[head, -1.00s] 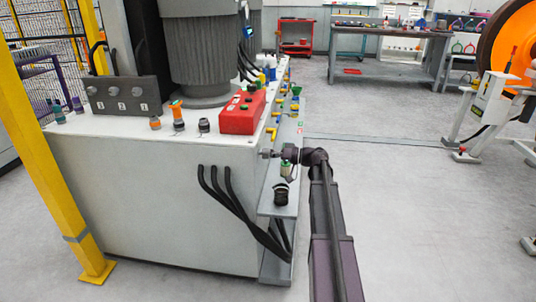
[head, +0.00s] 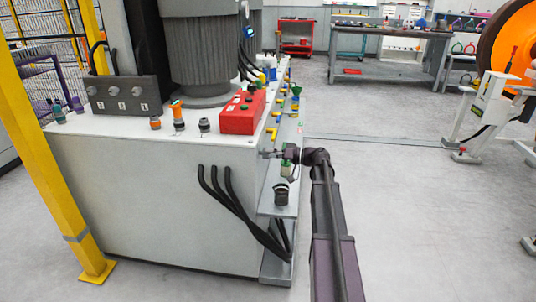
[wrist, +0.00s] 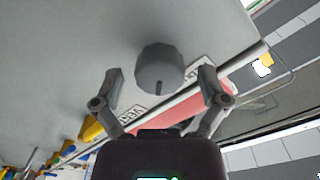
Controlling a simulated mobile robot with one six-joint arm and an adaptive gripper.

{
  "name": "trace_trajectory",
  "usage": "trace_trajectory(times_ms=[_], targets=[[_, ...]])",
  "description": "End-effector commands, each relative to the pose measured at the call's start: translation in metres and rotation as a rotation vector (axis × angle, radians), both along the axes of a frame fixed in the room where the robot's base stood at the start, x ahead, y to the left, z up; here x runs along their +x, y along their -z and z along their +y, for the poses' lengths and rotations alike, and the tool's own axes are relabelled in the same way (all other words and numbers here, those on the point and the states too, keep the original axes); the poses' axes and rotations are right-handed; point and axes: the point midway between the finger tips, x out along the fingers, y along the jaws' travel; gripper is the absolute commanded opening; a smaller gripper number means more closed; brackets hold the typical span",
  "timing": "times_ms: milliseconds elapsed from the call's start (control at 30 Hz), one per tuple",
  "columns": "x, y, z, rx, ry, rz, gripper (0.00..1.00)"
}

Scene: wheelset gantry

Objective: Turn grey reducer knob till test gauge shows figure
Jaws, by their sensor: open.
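The grey reducer knob (wrist: 160,68) is a round, dark grey cap with a dark index mark on its lower edge in the wrist view. It sits on a pale panel beside a label whose text is only partly readable. My gripper (wrist: 160,80) is open, with one finger left and one right of the knob and a gap on both sides. In the head view my gripper (head: 272,153) is at the right side of the white cabinet (head: 150,200), and the knob cannot be made out there. I cannot make out the test gauge's reading in either view.
A narrow ledge (head: 278,210) with small fittings runs along the cabinet's right side. Black hoses (head: 235,215) hang at its front corner. A yellow post (head: 50,150) stands left.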

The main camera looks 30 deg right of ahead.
Motion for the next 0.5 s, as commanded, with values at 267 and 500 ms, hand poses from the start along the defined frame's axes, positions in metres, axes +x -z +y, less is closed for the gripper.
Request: trace_trajectory(times_ms=[267, 500], targets=[[-0.017, 0.000, -0.024, 0.001, 0.002, 0.000, 0.93], [-0.040, 0.000, -0.056, 0.000, 0.003, 0.000, 0.93]])
